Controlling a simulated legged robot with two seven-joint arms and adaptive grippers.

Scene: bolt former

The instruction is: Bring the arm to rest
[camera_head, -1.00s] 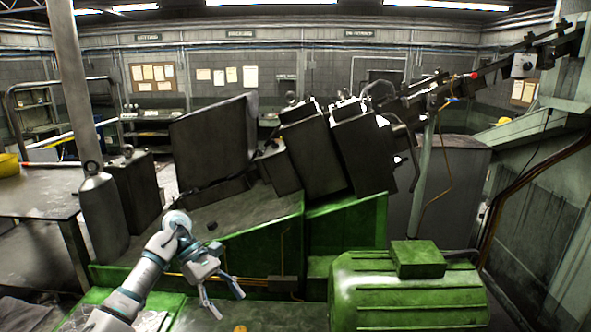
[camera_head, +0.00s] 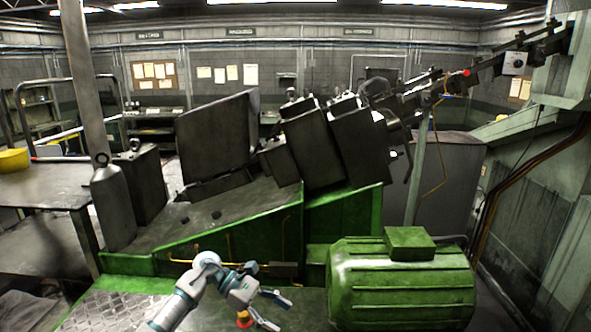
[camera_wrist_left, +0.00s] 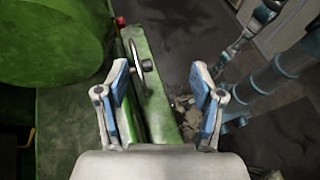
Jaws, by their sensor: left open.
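My left arm comes in from the bottom of the head view, and my left gripper (camera_head: 272,309) is low in front of the green machine base. Its fingers are spread and nothing is between them. The left wrist view also shows this gripper (camera_wrist_left: 160,82) with both blue-padded fingers apart. My right gripper cannot be made out in the head view.
A green ribbed motor housing (camera_head: 400,285) stands right of my left gripper. A small yellow and red knob (camera_head: 244,319) is beside the gripper. The green machine base (camera_head: 240,238) rises behind. A grey table (camera_head: 45,190) is at the left. Pale parts of my body show in the wrist view.

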